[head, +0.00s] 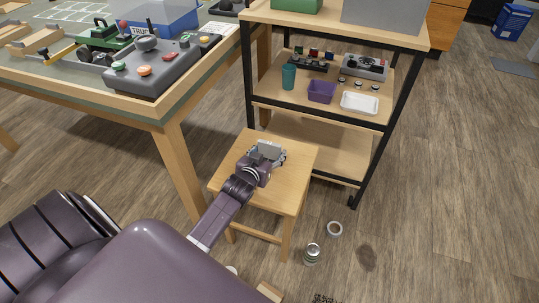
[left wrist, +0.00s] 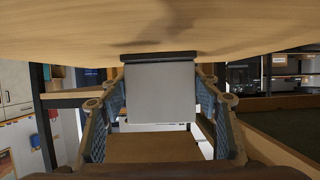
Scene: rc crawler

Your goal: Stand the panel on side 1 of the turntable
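A small grey panel (head: 267,148) stands on the wooden stool (head: 292,172). In the left wrist view, the panel (left wrist: 160,95) shows as a plain grey sheet with a dark strip along the edge at the stool top (left wrist: 60,40). My left gripper (head: 266,158) is low over the stool, at the panel. In the left wrist view, its two blue-padded fingers (left wrist: 161,85) flank the panel, with narrow gaps visible on both sides, so it looks open. My right gripper is not in view. I cannot make out a turntable with certainty.
A grey box with coloured knobs (head: 150,66) sits on the workbench (head: 150,113) at upper left. A shelf rack (head: 290,108) behind the stool holds a purple bin (head: 321,92), a white tray (head: 359,103) and a teal cup (head: 288,77).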

